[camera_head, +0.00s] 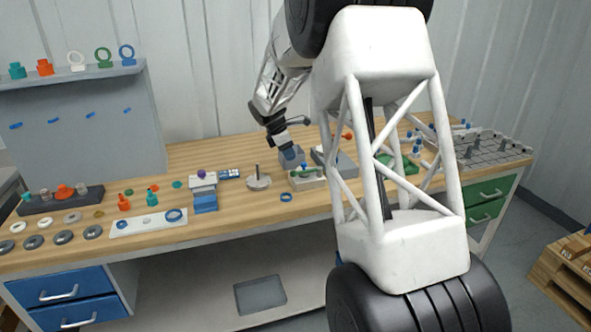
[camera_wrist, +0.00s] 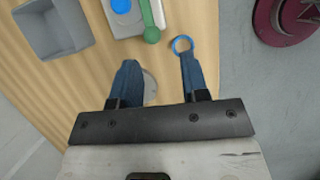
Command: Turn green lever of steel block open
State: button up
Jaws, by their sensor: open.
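The steel block (camera_head: 309,184) sits on the bench near the middle of the head view, with a blue cap and a green lever (camera_head: 312,173) on top. In the wrist view the block (camera_wrist: 128,27) is at the top edge, partly cut off. The blue cap (camera_wrist: 121,5) and the rounded end of the green lever (camera_wrist: 151,34) show there, beyond my fingertips. My gripper (camera_wrist: 158,62) is open with nothing held between its blue fingers. In the head view my gripper (camera_head: 284,142) is above and slightly left of the block, apart from the lever.
A grey open bin (camera_wrist: 52,30) stands left of the block in the wrist view. A blue ring (camera_wrist: 182,45) lies near my right fingertip in the picture. A round pale base with a post (camera_head: 258,182) stands left of the block. My arm hides part of the bench.

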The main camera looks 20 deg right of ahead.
aim_at(298, 172)
jog(key=shift+w+d+f+n, duration=0.15)
jog(key=shift+w+f+n, duration=0.15)
jog(key=shift+w+f, duration=0.5)
jog(key=shift+x, duration=3.8)
jog(key=shift+d, duration=0.1)
grip_shut()
